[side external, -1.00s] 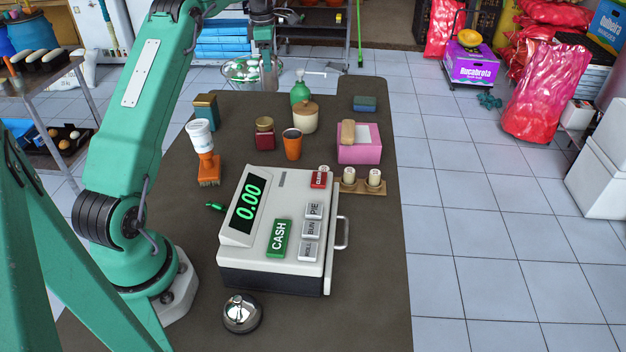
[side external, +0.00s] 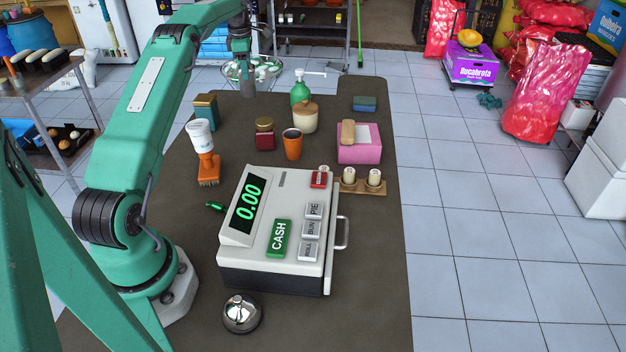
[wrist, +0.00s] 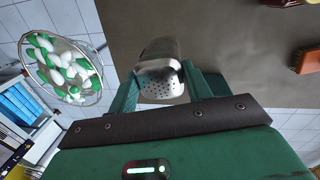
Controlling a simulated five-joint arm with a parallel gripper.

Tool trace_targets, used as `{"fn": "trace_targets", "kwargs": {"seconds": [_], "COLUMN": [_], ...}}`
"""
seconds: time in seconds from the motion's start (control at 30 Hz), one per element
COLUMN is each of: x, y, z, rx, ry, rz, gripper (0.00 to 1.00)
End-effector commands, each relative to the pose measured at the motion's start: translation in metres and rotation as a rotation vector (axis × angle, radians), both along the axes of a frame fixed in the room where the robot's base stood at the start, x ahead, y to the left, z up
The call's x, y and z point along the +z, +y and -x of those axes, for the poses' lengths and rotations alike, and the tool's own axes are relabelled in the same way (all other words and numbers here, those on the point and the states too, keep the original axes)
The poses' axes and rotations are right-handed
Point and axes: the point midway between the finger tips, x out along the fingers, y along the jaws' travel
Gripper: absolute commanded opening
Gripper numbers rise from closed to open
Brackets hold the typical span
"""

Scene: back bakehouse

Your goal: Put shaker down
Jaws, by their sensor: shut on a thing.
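The shaker (wrist: 161,72) is a silvery metal cylinder with a perforated end, seen in the wrist view. My gripper (wrist: 163,88) is shut on it, with one green finger on each side. The perforated end faces the wrist camera. In the side external view my gripper (side external: 241,48) is at the far left end of the dark counter, and the shaker (side external: 244,78) shows small and grey below it. I cannot tell whether the shaker's far end touches the counter.
A bowl of green and white pieces (wrist: 70,72) is close on the left in the wrist view. The dark counter (side external: 190,275) also holds a green pump bottle (side external: 300,92), a lidded jar (side external: 304,117), an orange cup (side external: 292,145) and a cash register (side external: 270,240).

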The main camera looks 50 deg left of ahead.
Motion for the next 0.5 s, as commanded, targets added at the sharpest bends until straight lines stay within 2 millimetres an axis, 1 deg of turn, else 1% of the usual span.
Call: {"fn": "trace_targets", "kwargs": {"seconds": [0.07, 0.2, 0.33, 0.5], "x": [-0.008, -0.013, -0.017, -0.019], "y": [0.011, 0.021, 0.027, 0.030], "z": [0.003, 0.005, 0.007, 0.008], "rx": [0.002, 0.001, 0.001, 0.001], "ry": [0.001, 0.002, 0.002, 0.003], "rz": [-0.001, -0.002, -0.004, -0.004], "gripper": [0.04, 0.04, 0.04, 0.04]}}
